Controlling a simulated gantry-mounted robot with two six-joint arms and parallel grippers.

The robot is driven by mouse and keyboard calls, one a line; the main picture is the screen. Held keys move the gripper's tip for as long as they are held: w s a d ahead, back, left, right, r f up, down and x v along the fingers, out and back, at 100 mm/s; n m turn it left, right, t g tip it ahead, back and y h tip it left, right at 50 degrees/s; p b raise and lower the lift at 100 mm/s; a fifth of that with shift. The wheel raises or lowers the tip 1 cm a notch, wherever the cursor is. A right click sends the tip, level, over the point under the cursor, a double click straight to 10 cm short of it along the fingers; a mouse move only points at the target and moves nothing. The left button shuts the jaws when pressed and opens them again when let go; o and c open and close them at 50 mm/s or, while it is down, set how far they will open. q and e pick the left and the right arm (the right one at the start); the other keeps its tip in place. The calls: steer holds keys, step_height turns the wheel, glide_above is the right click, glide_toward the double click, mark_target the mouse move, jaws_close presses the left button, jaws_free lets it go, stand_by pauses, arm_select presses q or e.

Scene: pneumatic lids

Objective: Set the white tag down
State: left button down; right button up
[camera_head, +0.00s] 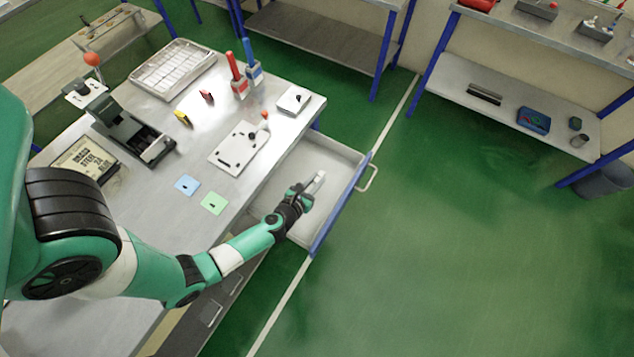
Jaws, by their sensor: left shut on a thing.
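My left gripper (309,190) reaches over the open drawer (345,165) at the front of the workbench. It is shut on a small whitish piece, which looks like the white tag (319,178) and shows at the fingertips. The fingers partly hide it. I cannot tell whether the tag touches the drawer floor or is held above it. My right gripper is not in view.
The workbench (150,215) bears a blue tag (187,185), a green tag (213,203), a white plate with a lever (239,146), a white block (294,100), a wire tray (173,68) and a dark press (130,130). The drawer's blue front (340,208) stands as a raised edge.

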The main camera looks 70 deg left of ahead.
arm_select(q)
steer(key=f+b, duration=0.3)
steer(key=f, duration=0.1)
steer(key=shift+w+a+b, duration=0.3)
steer(key=shift+b, duration=0.1)
steer(key=shift+r, duration=0.1)
steer(key=c, duration=0.8)
jaws_free()
steer(key=shift+o, duration=0.2)
steer(key=shift+r+p, duration=0.15)
steer(key=shift+p, duration=0.2)
steer(key=p+v, duration=0.1)
steer(key=v, duration=1.1)
steer(key=shift+p, duration=0.4)
